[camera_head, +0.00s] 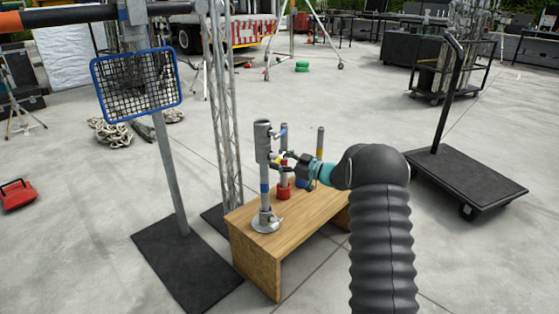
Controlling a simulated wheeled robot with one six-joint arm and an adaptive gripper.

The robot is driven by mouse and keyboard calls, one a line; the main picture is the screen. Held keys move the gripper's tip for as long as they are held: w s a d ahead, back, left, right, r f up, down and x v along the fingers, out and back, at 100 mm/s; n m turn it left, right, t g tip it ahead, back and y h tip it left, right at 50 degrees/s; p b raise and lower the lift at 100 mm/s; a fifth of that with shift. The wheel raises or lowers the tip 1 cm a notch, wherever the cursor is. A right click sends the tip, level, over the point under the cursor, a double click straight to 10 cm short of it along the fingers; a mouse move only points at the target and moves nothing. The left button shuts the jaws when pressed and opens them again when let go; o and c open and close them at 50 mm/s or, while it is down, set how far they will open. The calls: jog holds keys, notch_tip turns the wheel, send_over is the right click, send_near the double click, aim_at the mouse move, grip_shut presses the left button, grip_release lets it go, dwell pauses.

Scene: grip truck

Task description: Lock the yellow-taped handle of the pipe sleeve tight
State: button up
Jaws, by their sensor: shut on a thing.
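The pipe sleeve (262,142) is a grey metal cylinder around the top of an upright pipe (264,195) on a round flange (266,222). The pipe has a blue band. The yellow-taped handle (276,157) is a small yellow patch at the sleeve's right side, low down. A blue-tipped handle (281,131) sticks out to the right higher up. My gripper (284,159) is at the yellow-taped handle and shut on it, coming in from the right. The fingers are small in view and partly hide the handle, so its exact angle cannot be told.
The pipe stands on a wooden bench (257,262). Close behind my gripper are a pipe with a red base (284,193) and a yellow-banded pipe (320,143). A truss (222,100) and a basket stand (168,165) are left, a cart (470,180) right. Open concrete lies between.

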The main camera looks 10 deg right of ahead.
jog(key=shift+f, duration=0.15)
dwell(0.3)
jog(key=o, duration=1.2)
jog(key=shift+s+d, duration=0.3)
jog(key=shift+d, duration=0.15)
jog(key=v, duration=1.1)
jog(key=shift+a, duration=0.1)
